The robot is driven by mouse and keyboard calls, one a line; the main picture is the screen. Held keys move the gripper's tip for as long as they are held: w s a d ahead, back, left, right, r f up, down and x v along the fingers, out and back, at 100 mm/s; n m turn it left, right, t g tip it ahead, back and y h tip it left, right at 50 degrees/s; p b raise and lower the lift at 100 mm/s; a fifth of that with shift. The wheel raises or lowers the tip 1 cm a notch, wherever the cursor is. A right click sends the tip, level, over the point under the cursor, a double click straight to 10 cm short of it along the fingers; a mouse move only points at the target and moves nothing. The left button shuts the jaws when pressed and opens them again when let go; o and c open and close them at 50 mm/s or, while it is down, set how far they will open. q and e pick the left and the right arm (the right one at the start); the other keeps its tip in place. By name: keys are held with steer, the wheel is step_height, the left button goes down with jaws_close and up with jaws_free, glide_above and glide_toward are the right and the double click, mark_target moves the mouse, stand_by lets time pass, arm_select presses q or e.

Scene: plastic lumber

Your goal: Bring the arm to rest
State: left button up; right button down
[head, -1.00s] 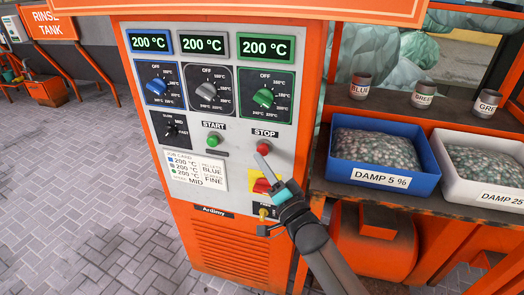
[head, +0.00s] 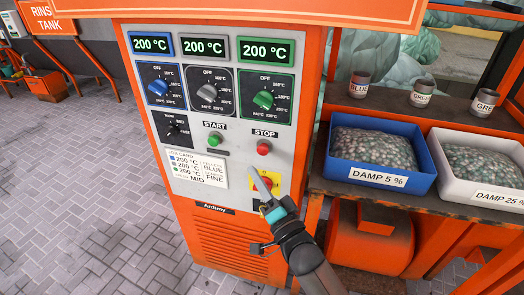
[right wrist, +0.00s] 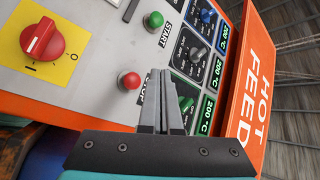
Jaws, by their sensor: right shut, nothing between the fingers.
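My right gripper (head: 254,173) is shut and empty, its grey fingers pointing up in front of the lower right of a control panel (head: 240,188). In the head view it partly covers the red-and-yellow rotary switch (head: 275,184). In the right wrist view the closed fingertips of my right gripper (right wrist: 158,78) lie between the red stop button (right wrist: 130,80) and the dials. Whether they touch the panel cannot be told for sure, but they look apart from it. My right arm comes up from the bottom of the head view. My left gripper is out of view.
The orange machine's three displays (head: 204,46) read 200 °C. The green start button (head: 214,140) is on the panel. To the right, a shelf holds a blue bin (head: 378,178), a white bin (head: 484,195) and three small cups. Paved floor (head: 90,190) at left is clear.

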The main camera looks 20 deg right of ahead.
stand_by(0.5)
steer(key=s+d+f+n+g+h, duration=0.1)
steer(key=s+f+n+g, duration=0.35)
steer(key=f, duration=1.05)
steer(key=s+f+n+g+h, duration=0.1)
steer(key=s+f+g, duration=0.4)
steer(key=s+f, duration=0.75)
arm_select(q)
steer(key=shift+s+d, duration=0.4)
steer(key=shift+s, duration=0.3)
arm_select(e)
steer(key=s+d+f+n+g, duration=0.1)
steer(key=s+f+n+g, duration=0.2)
steer(key=s+f, duration=0.6)
steer(key=s+d+f+n+g+h, duration=0.1)
steer(key=s+f+g, duration=0.5)
steer(key=s, duration=1.2)
step_height(320, 180, down, 4)
steer(key=d+n, duration=0.1)
steer(key=n, duration=0.1)
steer(key=shift+s+d+f+n+g+h, duration=0.2)
steer(key=shift+s+n+g+h, duration=0.1)
steer(key=shift+s+n+g, duration=0.05)
steer(key=shift+w, duration=0.1)
